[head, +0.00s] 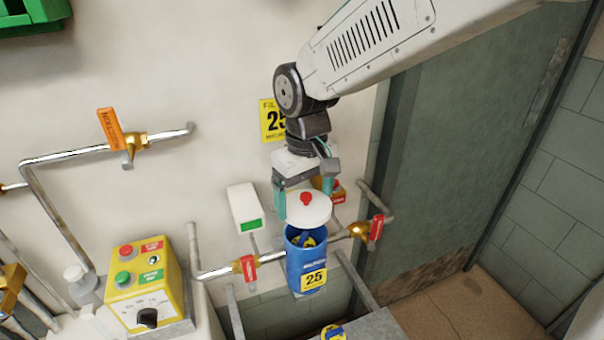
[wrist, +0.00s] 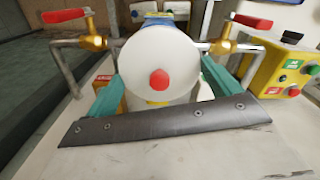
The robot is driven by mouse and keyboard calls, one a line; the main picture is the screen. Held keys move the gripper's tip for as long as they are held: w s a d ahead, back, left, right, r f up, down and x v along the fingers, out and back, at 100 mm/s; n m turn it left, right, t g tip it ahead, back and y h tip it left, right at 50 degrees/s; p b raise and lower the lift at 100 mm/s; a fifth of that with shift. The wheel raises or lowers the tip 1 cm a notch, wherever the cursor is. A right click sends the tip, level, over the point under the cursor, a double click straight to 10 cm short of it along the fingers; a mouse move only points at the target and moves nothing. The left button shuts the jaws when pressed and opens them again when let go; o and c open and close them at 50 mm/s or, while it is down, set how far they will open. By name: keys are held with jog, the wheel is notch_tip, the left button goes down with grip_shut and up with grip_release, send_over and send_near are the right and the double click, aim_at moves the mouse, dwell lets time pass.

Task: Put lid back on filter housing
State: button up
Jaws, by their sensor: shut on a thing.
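The lid (head: 304,211) is a white disc with a red knob in its middle. My gripper (head: 305,203) is shut on the lid, with a teal finger at each side of it. In the wrist view the lid (wrist: 158,68) faces the camera between the two teal fingers. The filter housing (head: 307,262) is a blue open-topped cylinder with a yellow 25 label. The lid is above the housing's mouth and a little behind it in the head view, and it looks tilted. Something blue and yellow shows inside the housing. In the wrist view the lid hides most of the housing.
Pipes with red-handled brass valves (head: 248,266) (head: 362,230) flank the housing. A yellow control box (head: 145,285) stands at the left. A white box with a green display (head: 245,208) and a yellow 25 sign (head: 272,120) are on the wall behind. A grey-green door (head: 460,150) is at the right.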

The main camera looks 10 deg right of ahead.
jog(key=shift+w+f, duration=0.2)
jog(key=shift+w, duration=0.1)
jog(key=shift+f, duration=3)
jog(key=shift+f, duration=0.15)
jog(key=o, duration=0.7)
jog(key=shift+o, duration=0.2)
jog(key=shift+r, duration=3.55)
